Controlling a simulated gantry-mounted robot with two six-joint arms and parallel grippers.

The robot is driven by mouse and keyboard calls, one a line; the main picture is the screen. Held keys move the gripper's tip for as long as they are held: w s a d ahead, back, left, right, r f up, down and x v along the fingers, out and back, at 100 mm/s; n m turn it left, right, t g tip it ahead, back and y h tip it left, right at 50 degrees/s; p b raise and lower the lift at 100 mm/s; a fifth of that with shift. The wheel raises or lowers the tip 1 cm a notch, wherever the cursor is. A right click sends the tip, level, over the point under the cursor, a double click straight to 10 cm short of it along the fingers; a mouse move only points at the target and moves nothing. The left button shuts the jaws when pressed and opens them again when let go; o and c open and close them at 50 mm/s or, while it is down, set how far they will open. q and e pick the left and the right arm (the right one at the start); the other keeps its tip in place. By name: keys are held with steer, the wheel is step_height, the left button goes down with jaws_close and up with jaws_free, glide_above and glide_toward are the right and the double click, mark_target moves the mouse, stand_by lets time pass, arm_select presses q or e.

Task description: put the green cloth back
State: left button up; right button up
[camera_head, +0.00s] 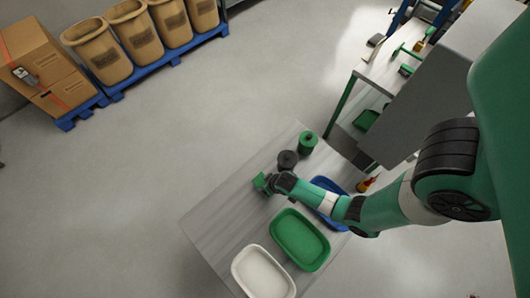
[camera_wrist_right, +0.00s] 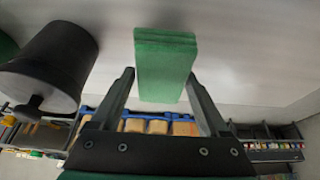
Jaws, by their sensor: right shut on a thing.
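I cannot tell whether the cloth touches the table. My left gripper is not in view.
A green tray (camera_head: 274,229), a white tray (camera_head: 237,268) and a blue tray (camera_head: 343,188) are on the table (camera_head: 205,222). A black pot (camera_head: 287,160) and a green canister (camera_head: 308,143) stand beyond the gripper. The table's left end is clear.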

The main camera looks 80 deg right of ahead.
steer(key=f, duration=0.1)
steer(key=f+b, duration=0.1)
steer(key=f, duration=0.2)
steer(key=shift+w+b, duration=0.3)
steer(key=shift+r, duration=0.1)
steer(key=shift+f, duration=0.25)
steer(key=o, duration=1.2)
steer(key=shift+r, duration=0.1)
steer(key=shift+c, duration=0.2)
steer(key=shift+r, duration=0.2)
steer(key=p+v, duration=0.7)
steer(key=v, duration=0.5)
steer(key=shift+w, duration=0.1)
